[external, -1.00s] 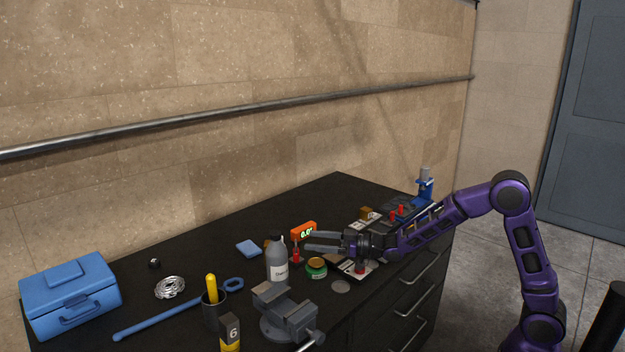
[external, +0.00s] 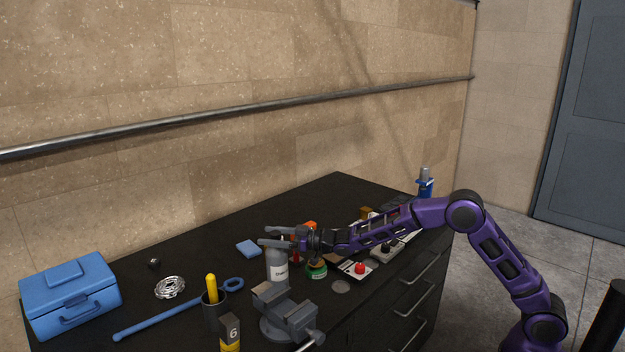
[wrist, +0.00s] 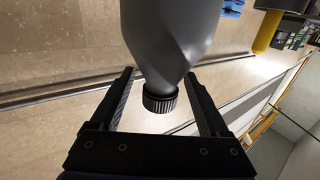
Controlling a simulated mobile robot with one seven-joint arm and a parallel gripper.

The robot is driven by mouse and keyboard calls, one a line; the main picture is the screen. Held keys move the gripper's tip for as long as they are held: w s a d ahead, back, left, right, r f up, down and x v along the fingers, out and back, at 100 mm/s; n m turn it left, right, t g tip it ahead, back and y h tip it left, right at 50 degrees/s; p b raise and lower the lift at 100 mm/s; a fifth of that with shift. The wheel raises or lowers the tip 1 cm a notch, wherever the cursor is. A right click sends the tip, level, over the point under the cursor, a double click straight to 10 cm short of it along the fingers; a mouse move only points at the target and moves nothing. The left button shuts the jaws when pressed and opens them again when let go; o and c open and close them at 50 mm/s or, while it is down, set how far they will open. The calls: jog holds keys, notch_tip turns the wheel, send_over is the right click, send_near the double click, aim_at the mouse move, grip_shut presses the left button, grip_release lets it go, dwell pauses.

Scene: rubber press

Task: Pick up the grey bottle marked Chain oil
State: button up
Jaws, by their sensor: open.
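The grey bottle (external: 277,268) stands upright on the dark bench, behind the vise. It has a white label too small to read in the external view. My gripper (external: 271,237) is open, with its fingers at the height of the bottle's top, which they partly hide. In the wrist view the bottle's grey body (wrist: 170,35) and black ribbed cap (wrist: 160,103) show between the two open fingers (wrist: 160,95). I see space between the cap and each finger. I cannot tell whether a finger touches the bottle's shoulder.
A grey vise (external: 287,315) stands in front of the bottle, and a green tin (external: 316,270) sits to its right. A blue block (external: 249,248) lies behind left. A dark cup (external: 214,309), blue wrench (external: 160,319) and blue toolbox (external: 70,295) are farther left.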

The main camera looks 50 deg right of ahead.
jog(key=shift+x, duration=0.8)
grip_shut()
dwell(0.8)
jog(key=shift+r, duration=0.2)
